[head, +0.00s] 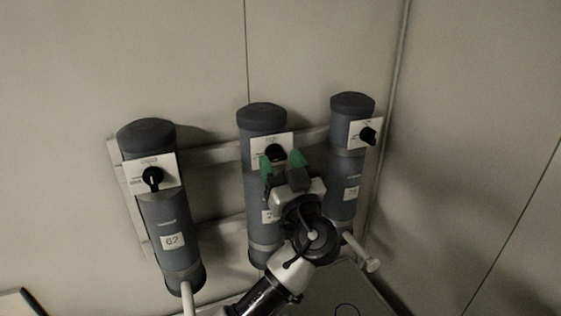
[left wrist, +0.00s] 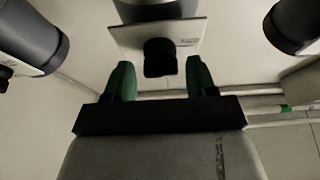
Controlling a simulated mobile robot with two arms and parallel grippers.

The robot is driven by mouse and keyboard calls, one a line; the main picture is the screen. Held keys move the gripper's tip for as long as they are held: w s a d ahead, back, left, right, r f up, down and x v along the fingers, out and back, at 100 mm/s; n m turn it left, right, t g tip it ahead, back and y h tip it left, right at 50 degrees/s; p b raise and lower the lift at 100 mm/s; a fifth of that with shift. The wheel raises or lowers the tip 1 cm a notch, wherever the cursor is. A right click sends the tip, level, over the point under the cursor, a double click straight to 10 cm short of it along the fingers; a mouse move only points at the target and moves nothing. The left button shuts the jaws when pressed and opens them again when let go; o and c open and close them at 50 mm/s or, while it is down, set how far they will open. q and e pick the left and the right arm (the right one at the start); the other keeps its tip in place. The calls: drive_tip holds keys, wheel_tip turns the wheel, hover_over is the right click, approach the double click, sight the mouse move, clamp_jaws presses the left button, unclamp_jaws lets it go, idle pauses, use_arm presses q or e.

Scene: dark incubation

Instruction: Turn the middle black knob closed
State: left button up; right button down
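The middle black knob (head: 277,152) sits on a white plate (head: 257,147) near the top of the middle grey cylinder (head: 263,118). The knob also shows in the left wrist view (left wrist: 160,58), on its plate (left wrist: 190,35). My left gripper (head: 283,160) is in front of the middle cylinder, just below the knob. In the left wrist view its green fingers (left wrist: 160,80) are spread apart, with the knob ahead, between their lines. The fingers do not appear to touch the knob. My right gripper is in neither view.
A left cylinder (head: 165,215) with its own black knob (head: 152,178) and a right cylinder (head: 346,165) with its knob (head: 368,136) stand on either side. White rails (head: 215,153) run behind them along the wall. The wall at right is bare.

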use_arm(q)
drive_tip(key=c, duration=0.7)
